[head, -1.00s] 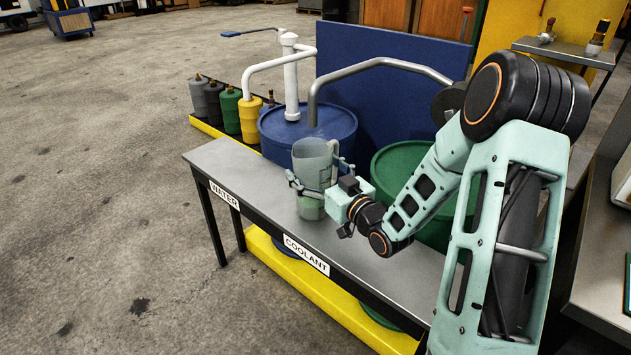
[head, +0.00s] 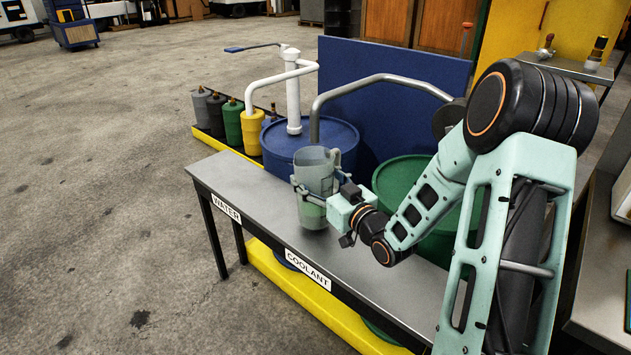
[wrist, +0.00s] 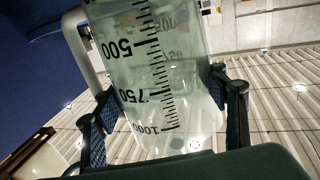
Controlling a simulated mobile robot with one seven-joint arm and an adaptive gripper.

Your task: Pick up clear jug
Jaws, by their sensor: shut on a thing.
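The clear jug (head: 314,175) is a translucent measuring jug above the grey bench, near its far edge in the head view. My gripper (head: 316,194) is around its body with a finger on each side, shut on it. In the wrist view the jug (wrist: 155,75) fills the middle, with black scale marks showing 500, 750 and 1000, and my gripper's fingers (wrist: 165,110) press its sides. The jug stands about upright in the head view. Whether its base touches the bench is hard to tell.
The narrow bench (head: 235,180) bears WATER and COOLANT labels. Behind it stand a blue drum (head: 340,138) with a white pump (head: 292,90), and a green drum (head: 400,175). Coloured containers (head: 233,122) stand at the left. A curved grey pipe (head: 385,78) arches behind the jug.

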